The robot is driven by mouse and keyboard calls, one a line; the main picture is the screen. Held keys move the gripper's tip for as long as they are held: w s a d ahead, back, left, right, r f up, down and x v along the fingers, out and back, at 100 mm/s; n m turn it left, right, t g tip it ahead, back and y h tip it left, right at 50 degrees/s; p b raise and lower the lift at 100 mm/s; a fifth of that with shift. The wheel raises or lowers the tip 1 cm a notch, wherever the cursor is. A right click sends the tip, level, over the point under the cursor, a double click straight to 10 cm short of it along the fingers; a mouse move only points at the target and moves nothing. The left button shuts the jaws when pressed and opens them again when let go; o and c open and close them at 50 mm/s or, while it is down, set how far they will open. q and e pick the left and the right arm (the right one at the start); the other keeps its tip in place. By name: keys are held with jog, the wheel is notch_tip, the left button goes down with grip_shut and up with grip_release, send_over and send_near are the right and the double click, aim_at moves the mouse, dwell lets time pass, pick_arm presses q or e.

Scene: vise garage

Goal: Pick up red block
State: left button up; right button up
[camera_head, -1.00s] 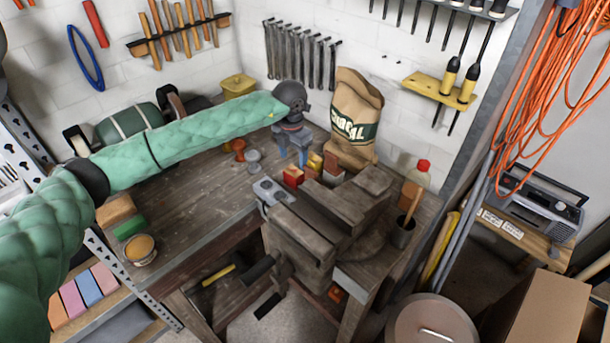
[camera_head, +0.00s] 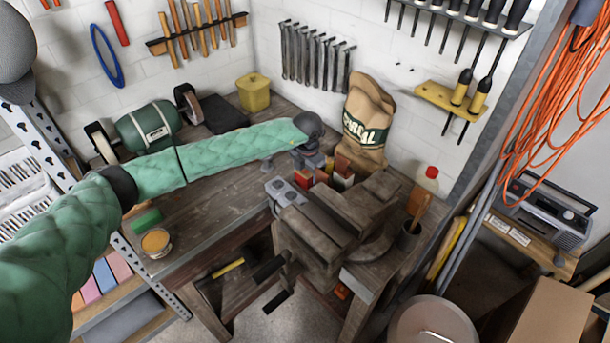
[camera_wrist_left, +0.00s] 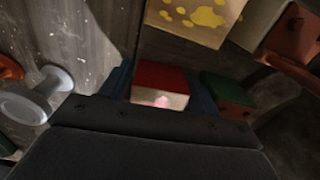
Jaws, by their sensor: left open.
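The red block (camera_wrist_left: 160,78) has a red top and a paler, lit front face, and it stands on the wooden bench in the left wrist view. My left gripper (camera_wrist_left: 160,92) is open, with one blue finger on each side of the block. I cannot tell whether the fingers touch it. In the head view my left gripper (camera_head: 306,177) is low over the bench beside the vise, and the block is hard to make out behind it. My right gripper is in neither view.
A green block (camera_wrist_left: 226,88) is just right of the right finger. A yellow-spotted block (camera_wrist_left: 196,18) stands beyond. A grey spool-shaped piece (camera_wrist_left: 45,92) is at the left. The vise (camera_head: 318,230) and a paper sack (camera_head: 368,125) crowd the gripper; bench space left is clearer.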

pick_arm(q)
jog(key=shift+f, duration=0.2)
jog(key=shift+c, duration=0.4)
jog(key=c, duration=0.7)
jog(key=shift+o, duration=0.2)
jog(key=shift+r, duration=0.15)
